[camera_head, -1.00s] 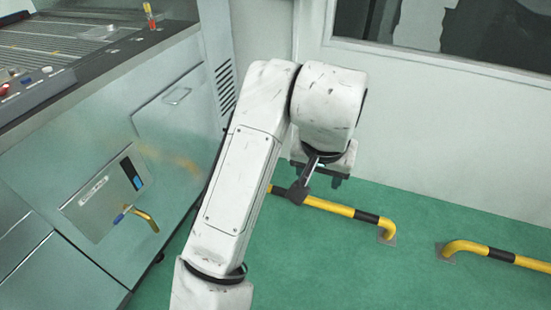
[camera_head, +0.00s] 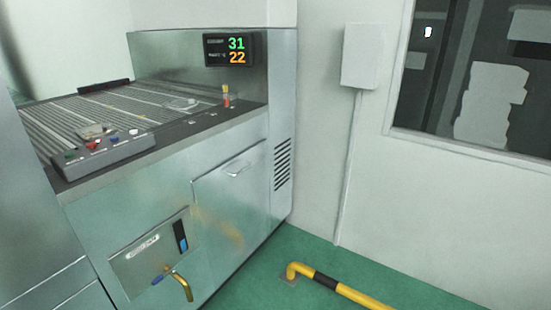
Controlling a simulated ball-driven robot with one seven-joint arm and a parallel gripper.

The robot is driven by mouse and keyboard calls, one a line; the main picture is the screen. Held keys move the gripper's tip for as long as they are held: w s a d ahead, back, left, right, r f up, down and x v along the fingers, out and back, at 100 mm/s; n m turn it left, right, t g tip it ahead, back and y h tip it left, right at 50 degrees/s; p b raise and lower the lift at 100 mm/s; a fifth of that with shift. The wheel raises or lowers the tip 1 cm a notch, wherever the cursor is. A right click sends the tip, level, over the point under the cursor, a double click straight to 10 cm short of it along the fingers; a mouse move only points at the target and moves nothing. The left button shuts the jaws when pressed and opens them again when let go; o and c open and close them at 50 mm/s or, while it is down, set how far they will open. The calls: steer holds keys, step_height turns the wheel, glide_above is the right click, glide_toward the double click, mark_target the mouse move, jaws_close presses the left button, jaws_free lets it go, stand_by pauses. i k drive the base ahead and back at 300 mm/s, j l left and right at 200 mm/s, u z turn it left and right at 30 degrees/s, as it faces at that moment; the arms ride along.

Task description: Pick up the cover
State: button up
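On the slatted top of the metal machine lie two small parts. One is a flat, pale grey metal piece (camera_head: 181,103) toward the right end of the slats. The other is a small brownish-grey piece (camera_head: 93,131) just behind the control box. Both are too small to tell which one is the cover. My gripper and arm are out of view.
The slatted bed (camera_head: 115,108) tops a steel cabinet (camera_head: 235,195). A control box with buttons (camera_head: 105,153) stands on its front edge, and a small yellow-red upright item (camera_head: 226,96) at the right. A brass tap (camera_head: 180,283) juts out below. A yellow-black floor rail (camera_head: 335,287) lies right.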

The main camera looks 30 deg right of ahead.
mark_target(181, 104)
steer(key=i+l+u, duration=0.25)
steer(key=i+l, duration=0.3)
steer(key=i, duration=0.3)
steer(key=i+l+u, duration=0.2)
steer(key=i+l, duration=0.55)
steer(key=i, duration=0.05)
